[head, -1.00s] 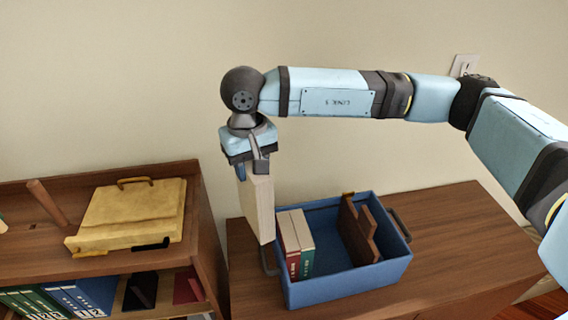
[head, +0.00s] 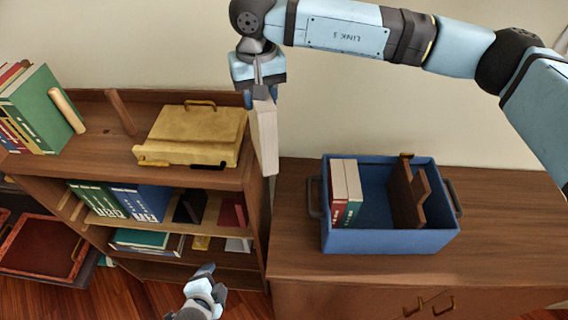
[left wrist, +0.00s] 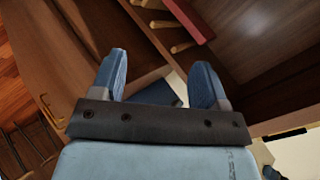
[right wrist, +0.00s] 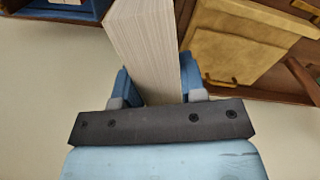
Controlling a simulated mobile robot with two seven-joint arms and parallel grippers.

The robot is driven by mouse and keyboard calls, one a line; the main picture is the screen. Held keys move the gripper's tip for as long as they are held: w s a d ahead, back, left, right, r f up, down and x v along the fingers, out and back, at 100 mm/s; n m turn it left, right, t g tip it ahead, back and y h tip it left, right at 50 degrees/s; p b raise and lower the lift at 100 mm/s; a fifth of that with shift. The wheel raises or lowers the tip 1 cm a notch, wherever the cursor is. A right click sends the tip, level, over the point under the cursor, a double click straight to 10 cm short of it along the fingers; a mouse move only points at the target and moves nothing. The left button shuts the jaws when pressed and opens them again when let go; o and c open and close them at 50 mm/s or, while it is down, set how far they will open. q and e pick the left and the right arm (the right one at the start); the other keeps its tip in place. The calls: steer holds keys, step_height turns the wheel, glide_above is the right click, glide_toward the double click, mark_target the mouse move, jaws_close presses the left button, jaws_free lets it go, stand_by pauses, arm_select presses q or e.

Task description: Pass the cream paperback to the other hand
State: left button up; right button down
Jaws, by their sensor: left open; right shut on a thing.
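The cream paperback (head: 264,137) hangs upright below my right gripper (head: 262,92) in the head view, above the gap between the shelf and the cabinet. In the right wrist view my right gripper (right wrist: 155,88) is shut on the cream paperback (right wrist: 147,45), with its page edges showing between the fingers. My left gripper (head: 212,280) is low in the head view, in front of the bookshelf and well below the book. In the left wrist view my left gripper (left wrist: 157,75) is open, with nothing between its fingers.
A blue bin (head: 390,242) with red and green books and a brown divider stands on the cabinet top (head: 300,200). Books (head: 40,110) stand at far left.

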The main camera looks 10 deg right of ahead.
arm_select(q)
steer(key=w+d+r+m+t+y, duration=0.1)
steer(key=w+d+r+m, duration=0.2)
steer(key=w+d+m, duration=0.3)
steer(key=m+t+y, duration=0.4)
steer(key=m+t, duration=0.3)
steer(key=m, duration=0.6)
glide_toward(268, 130)
step_height(268, 130, down, 4)
steer(key=w, duration=0.9)
steer(key=w+a, duration=0.1)
steer(key=w, duration=0.3)
steer(key=shift+w, duration=0.15)
jaws_close()
arm_select(e)
steer(key=shift+a, duration=0.1)
arm_select(q)
steer(key=shift+r, duration=0.1)
arm_select(e)
steer(key=c, duration=0.6)
jaws_free()
